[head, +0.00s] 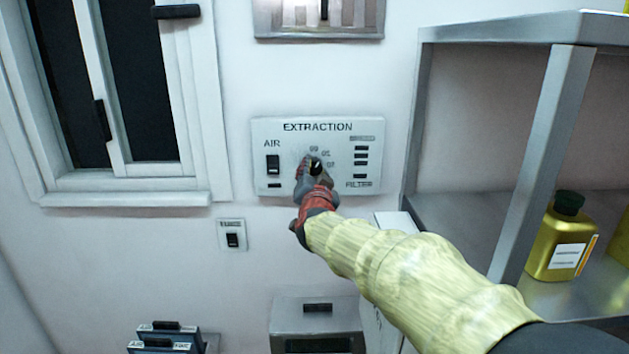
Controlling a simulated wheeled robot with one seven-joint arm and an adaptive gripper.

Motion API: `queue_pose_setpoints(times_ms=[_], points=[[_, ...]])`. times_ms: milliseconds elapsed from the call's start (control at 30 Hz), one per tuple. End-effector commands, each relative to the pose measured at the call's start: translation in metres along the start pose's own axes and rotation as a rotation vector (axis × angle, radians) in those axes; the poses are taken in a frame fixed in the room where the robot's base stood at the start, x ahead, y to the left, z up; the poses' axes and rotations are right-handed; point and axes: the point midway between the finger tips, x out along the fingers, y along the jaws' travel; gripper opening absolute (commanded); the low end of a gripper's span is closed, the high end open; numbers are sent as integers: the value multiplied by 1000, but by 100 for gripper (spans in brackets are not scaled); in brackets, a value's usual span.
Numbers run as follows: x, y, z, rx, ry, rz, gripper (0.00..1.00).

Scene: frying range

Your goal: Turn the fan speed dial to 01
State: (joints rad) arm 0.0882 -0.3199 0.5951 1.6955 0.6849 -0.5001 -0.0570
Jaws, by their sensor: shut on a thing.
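The extraction panel (352,128) is a pale plate on the wall, headed EXTRACTION. The fan speed dial (316,166) is at its middle; only a small dark part shows, and my gripper covers the rest. Small number marks (326,155) curve above and to the right of the dial, too small to read surely. My gripper (312,173), red and grey, reaches in from the lower right and is shut on the dial. The dial's pointer and its exact setting cannot be made out.
The panel also has an AIR rocker switch (273,165) on the left and a FILTER column of dark bars (361,160) on the right. A small switch plate (232,236) is below left. A metal shelf (548,150) with a yellow bottle (560,240) stands right.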

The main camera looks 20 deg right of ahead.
Motion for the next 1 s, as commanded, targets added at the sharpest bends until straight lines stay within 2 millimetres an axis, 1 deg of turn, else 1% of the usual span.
queue_pose_setpoints(times_ms=[33,200,400,933,967,1000], points=[[0,1,2,31,0,-1,8],[0,1,1,127,0,-1,8],[0,0,1,195,0,0,8],[0,0,0,221,-1,0,8],[0,0,0,221,-1,0,34],[0,0,0,221,0,0,36]])
